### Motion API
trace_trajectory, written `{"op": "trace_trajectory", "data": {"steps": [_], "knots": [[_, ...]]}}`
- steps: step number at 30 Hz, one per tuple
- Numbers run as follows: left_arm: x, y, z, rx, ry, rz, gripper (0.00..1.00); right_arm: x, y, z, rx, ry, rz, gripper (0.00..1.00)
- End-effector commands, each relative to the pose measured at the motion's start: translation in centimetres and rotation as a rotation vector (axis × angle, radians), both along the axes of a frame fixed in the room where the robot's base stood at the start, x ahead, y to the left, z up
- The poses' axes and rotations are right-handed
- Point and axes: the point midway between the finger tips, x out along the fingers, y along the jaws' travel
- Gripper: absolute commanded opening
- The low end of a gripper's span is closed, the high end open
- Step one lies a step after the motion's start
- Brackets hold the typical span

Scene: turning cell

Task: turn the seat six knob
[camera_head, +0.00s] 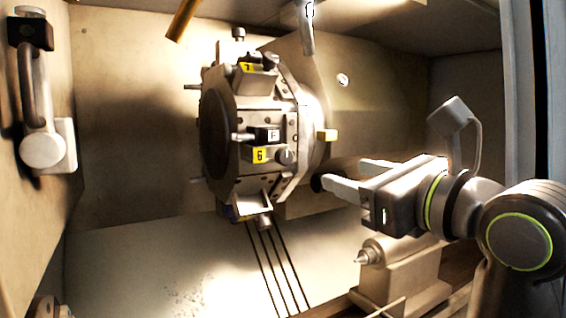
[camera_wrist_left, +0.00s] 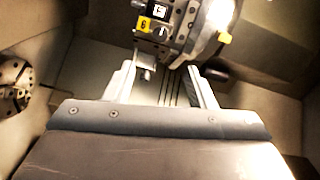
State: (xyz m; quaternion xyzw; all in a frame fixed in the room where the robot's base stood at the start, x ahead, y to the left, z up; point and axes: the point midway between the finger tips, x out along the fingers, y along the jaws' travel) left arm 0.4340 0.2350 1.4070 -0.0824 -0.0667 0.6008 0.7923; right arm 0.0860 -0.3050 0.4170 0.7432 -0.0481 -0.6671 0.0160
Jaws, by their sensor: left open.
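The seat six knob (camera_head: 285,157) is a small dark round knob beside the yellow "6" label (camera_head: 259,154) on the front of the tool turret (camera_head: 222,130). In the left wrist view the knob (camera_wrist_left: 160,32) shows beside the "6" label (camera_wrist_left: 143,24), beyond the fingertips. My left gripper (camera_head: 347,173) is open and empty, to the right of the knob and slightly lower in the head view, apart from it. Its two fingers also show in the left wrist view (camera_wrist_left: 160,68). My right gripper is not in view.
A "7" label (camera_head: 247,67) marks the seat above, with another dark knob near it. A pointed tailstock (camera_head: 398,262) stands below my gripper. A grey handle (camera_head: 36,100) is on the left wall. A round chuck (camera_wrist_left: 14,86) shows at left in the wrist view.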

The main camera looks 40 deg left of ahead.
Motion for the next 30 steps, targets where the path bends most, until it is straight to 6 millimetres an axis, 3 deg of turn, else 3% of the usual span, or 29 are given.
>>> {"op": "trace_trajectory", "data": {"steps": [5, 30], "knots": [[0.2, 1.1, 0.2, -0.015, -0.013, -0.01, 0.5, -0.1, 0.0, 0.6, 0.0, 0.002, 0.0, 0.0], [3.5, 12.8, 0.3, -0.008, -0.008, -0.004, 0.5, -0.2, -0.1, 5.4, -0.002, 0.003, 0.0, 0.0]]}}
